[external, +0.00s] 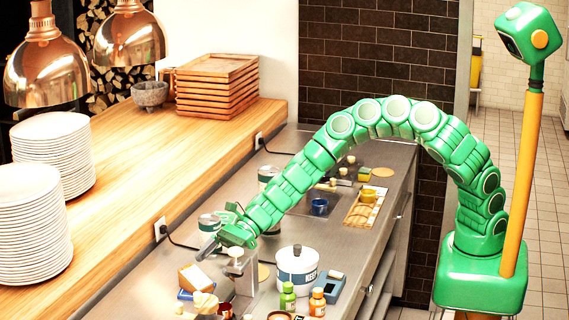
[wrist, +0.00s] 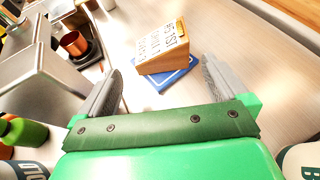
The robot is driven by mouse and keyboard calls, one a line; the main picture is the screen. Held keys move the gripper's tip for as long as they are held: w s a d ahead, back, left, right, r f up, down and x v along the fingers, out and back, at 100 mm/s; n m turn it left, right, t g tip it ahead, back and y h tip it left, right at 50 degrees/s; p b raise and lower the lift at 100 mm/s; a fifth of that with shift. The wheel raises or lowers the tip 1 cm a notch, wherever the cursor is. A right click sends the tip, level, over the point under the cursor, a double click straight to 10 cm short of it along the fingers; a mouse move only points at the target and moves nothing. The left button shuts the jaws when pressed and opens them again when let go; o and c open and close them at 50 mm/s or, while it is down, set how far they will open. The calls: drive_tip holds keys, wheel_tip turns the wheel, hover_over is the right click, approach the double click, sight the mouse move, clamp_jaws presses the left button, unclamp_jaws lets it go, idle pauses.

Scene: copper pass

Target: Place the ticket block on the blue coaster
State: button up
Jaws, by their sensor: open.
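The ticket block (external: 195,278) is a wedge-shaped wooden block with a white printed face. It rests on the blue coaster (external: 184,295) at the lower left of the external view. In the wrist view the block (wrist: 163,46) sits on the coaster (wrist: 168,80), whose blue edges show below it and to its right. My gripper (external: 208,248) is open above the counter, near the block. In the wrist view its two grey fingers (wrist: 161,72) are apart and empty, with the block beyond them and clear of both.
A copper cup (wrist: 74,43) stands on a dark base left of the block. A metal stand (external: 243,272), white pot (external: 297,266), green bottle (external: 287,298) and orange-capped bottle (external: 318,302) crowd the counter right of my gripper. Bare counter lies right of the coaster in the wrist view.

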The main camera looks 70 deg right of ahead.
drive_tip(key=shift+v, duration=2.55)
